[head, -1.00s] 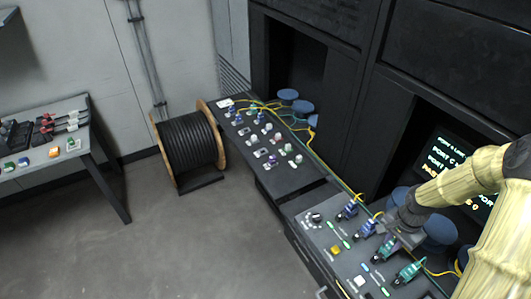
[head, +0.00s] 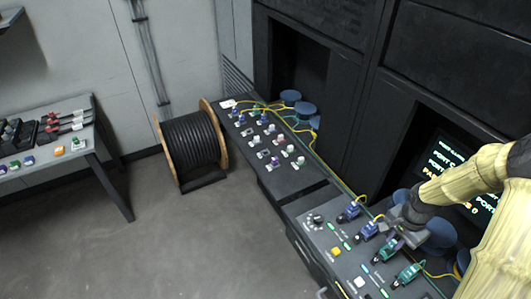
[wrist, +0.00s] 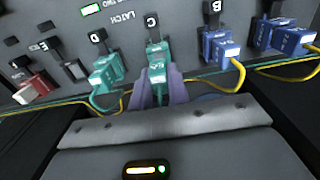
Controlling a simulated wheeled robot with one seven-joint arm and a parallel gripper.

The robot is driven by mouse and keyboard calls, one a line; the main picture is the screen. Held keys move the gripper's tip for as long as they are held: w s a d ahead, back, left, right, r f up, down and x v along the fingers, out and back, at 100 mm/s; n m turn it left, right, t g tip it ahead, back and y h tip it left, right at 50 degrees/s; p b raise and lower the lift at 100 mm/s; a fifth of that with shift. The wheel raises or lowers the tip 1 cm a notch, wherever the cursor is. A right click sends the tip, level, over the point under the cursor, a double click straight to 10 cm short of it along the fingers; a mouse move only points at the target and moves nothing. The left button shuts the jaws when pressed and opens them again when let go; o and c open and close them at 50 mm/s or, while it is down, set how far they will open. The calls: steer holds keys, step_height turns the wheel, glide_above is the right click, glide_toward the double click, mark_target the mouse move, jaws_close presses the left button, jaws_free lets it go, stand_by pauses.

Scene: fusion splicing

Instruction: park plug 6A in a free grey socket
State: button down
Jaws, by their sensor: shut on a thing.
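A teal plug (wrist: 157,73) is in my gripper (wrist: 158,92), between its purple fingers, in the wrist view. Its label is too small to read surely. It stands at port C, lined up with the teal body there; I cannot tell whether it is fully seated. In the head view my gripper (head: 400,238) is at the near console, over this teal plug (head: 384,251). Several small pale grey sockets (head: 257,140) stand on the far console (head: 285,178); which are free is too small to tell.
Another teal plug (wrist: 106,72) sits at port D and a blue plug (wrist: 222,48) at port B, close beside my fingers. Yellow cables (wrist: 238,75) run behind the plugs. A cable drum (head: 192,142) stands on the floor and a side table (head: 75,160) at left.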

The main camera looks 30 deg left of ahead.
mark_target(396, 239)
steer(key=shift+r+p, duration=1.2)
steer(key=shift+r, duration=0.55)
steer(key=shift+f, duration=0.1)
